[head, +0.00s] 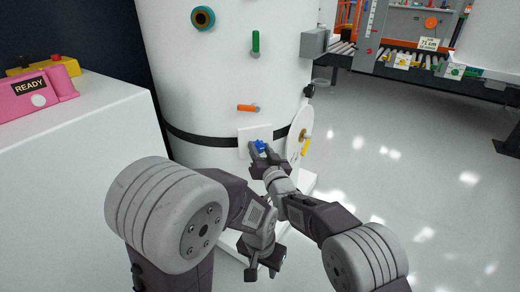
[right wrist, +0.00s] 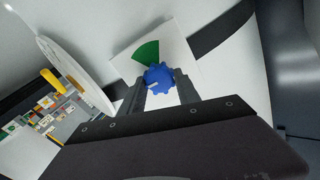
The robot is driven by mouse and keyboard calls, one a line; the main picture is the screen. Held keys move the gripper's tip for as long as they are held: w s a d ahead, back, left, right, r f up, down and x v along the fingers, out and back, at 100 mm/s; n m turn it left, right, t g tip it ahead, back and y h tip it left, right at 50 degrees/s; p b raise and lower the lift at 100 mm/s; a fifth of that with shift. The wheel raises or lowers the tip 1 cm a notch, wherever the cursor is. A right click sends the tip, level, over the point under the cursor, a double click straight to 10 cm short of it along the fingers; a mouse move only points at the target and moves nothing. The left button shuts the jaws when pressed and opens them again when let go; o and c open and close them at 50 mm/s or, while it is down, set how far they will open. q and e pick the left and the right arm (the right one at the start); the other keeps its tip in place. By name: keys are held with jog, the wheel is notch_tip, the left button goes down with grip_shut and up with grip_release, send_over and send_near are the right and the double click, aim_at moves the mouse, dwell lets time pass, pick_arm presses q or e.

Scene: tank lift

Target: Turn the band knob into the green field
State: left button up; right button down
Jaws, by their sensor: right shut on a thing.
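The blue band knob (head: 260,145) sits on a white square plate (head: 245,135) low on the white tank. In the right wrist view the knob (right wrist: 158,76) has a lobed edge and a small pale mark on its left side. The green field (right wrist: 147,51) is a wedge on the plate, above and slightly left of the knob; the mark does not point into it. My right gripper (right wrist: 160,82) is shut on the knob, one finger on each side. My left gripper (head: 264,266) hangs lower, pointing down, apart from the tank, with its fingers spread and empty.
A white disc with a yellow handle (head: 305,147) stands beside the plate on the right. An orange lever (head: 247,108) and a green handle (head: 255,42) are above. A white cabinet (head: 70,150) with a pink READY box (head: 38,93) fills the left. The right floor is clear.

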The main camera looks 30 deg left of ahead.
jog(key=m, duration=0.4)
jog(key=shift+p, duration=0.4)
jog(key=m, duration=0.4)
jog(key=shift+w+d+m+p, duration=0.1)
jog(key=shift+m+p, duration=0.25)
jog(key=shift+m, duration=0.05)
jog(key=m, duration=0.4)
jog(key=shift+f, duration=0.1)
jog(key=shift+f+m+p, duration=0.1)
jog(key=shift+m+p, duration=0.3)
jog(key=shift+m, duration=1.8)
jog(key=c, duration=0.9)
grip_release()
